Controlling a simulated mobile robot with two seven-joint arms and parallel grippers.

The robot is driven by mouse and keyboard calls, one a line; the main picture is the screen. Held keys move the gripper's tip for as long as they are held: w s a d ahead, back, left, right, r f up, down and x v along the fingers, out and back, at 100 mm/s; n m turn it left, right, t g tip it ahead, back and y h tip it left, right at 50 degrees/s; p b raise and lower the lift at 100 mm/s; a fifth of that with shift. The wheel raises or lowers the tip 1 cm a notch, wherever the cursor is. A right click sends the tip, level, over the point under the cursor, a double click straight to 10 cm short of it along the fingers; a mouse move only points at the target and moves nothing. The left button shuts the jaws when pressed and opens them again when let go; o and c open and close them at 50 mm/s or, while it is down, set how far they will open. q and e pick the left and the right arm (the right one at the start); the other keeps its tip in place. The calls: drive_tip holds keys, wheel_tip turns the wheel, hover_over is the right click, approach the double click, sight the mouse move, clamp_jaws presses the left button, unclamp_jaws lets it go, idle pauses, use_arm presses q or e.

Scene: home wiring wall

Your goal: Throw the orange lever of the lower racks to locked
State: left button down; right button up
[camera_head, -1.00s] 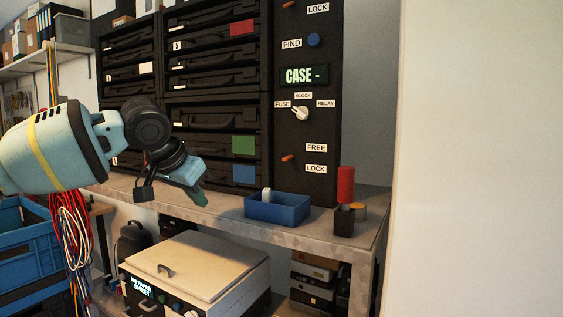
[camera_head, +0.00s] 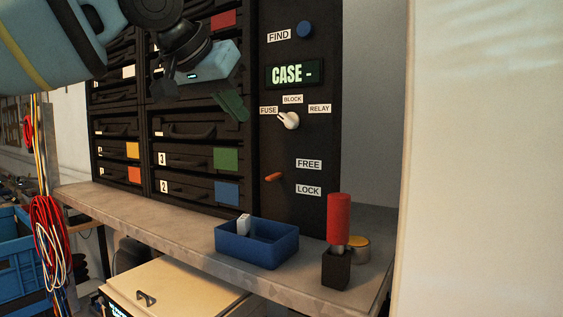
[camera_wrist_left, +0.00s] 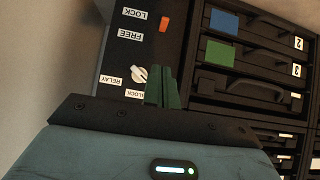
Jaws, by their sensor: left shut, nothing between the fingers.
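The orange lever of the lower racks (camera_head: 274,177) is on the black panel, left of and between the FREE label (camera_head: 309,164) and the LOCK label (camera_head: 308,190). I cannot tell clearly which way it is set. It also shows at the top of the left wrist view (camera_wrist_left: 165,23). My left gripper (camera_head: 234,106), with green fingers, is shut and empty in front of the racks, up and left of the lever and apart from it. In the left wrist view its fingers (camera_wrist_left: 164,88) appear beside the white selector knob (camera_wrist_left: 138,75). My right gripper is not in view.
Black racks with drawers (camera_head: 190,130) stand left of the panel. On the shelf (camera_head: 205,222) below are a blue bin (camera_head: 258,247), a red-handled tool in a dark holder (camera_head: 336,281) and a small round tin (camera_head: 358,250). The display (camera_head: 294,74) reads CASE -.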

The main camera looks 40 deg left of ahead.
use_arm(q)
approach(274, 175)
drive_tip(key=w+f, duration=0.2)
drive_tip(key=w, duration=0.3)
drive_tip(key=shift+s+a+f, duration=0.2)
drive_tip(key=shift+a+f, duration=0.15)
drive_tip(key=shift+f, duration=0.5)
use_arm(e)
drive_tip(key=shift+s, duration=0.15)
